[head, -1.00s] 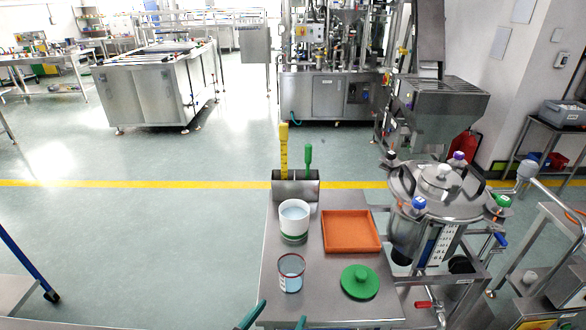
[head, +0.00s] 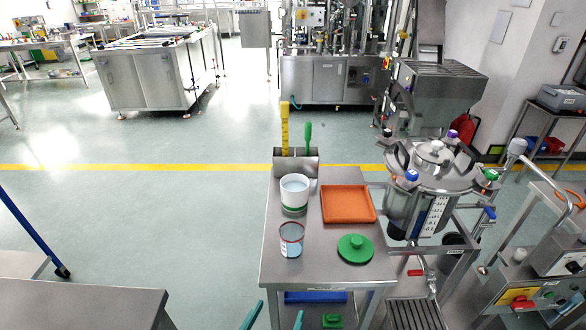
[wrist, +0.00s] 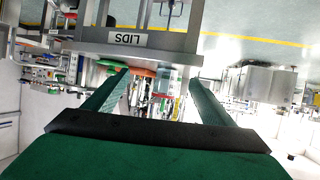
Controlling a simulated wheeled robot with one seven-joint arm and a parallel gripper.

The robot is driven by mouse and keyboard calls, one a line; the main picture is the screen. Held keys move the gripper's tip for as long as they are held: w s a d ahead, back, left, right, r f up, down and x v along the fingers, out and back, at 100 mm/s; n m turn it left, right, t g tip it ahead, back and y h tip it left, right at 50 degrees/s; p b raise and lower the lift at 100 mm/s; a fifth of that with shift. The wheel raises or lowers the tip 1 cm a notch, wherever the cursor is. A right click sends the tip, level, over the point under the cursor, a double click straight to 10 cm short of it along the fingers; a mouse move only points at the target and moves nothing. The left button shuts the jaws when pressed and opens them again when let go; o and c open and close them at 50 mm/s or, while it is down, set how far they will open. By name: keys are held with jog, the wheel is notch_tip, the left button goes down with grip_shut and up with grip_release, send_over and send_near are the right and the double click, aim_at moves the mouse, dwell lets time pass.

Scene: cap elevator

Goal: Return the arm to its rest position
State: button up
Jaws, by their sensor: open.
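My gripper (head: 275,316) shows at the bottom edge of the head view as two green fingertips, in front of the steel table (head: 328,272). In the wrist view my gripper (wrist: 159,80) has its two green fingers spread wide, with nothing held between them. The wrist picture is upside down and shows the table's front edge with a LIDS label (wrist: 127,38). The rest of my arm is out of the head view.
On the table stand a white tub (head: 294,194), a clear cup (head: 291,240), an orange tray (head: 348,204), a green lid (head: 355,249) and a steel tool holder (head: 296,161). A steel vessel (head: 410,207) stands at right. Another steel surface (head: 80,305) is at lower left.

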jog(key=s+f+n+y, duration=0.2)
jog(key=s+f, duration=0.4)
jog(key=s, duration=0.1)
jog(key=s+d+r+t, duration=0.1)
jog(key=s+d, duration=0.1)
jog(key=s, duration=0.8)
jog(key=s+d+r+t+y, duration=0.1)
jog(key=s+d+r, duration=0.1)
jog(key=s, duration=0.8)
jog(key=shift+s+r+n+t+y, duration=0.2)
jog(key=shift+n+t+y, duration=0.1)
jog(key=shift+n, duration=0.1)
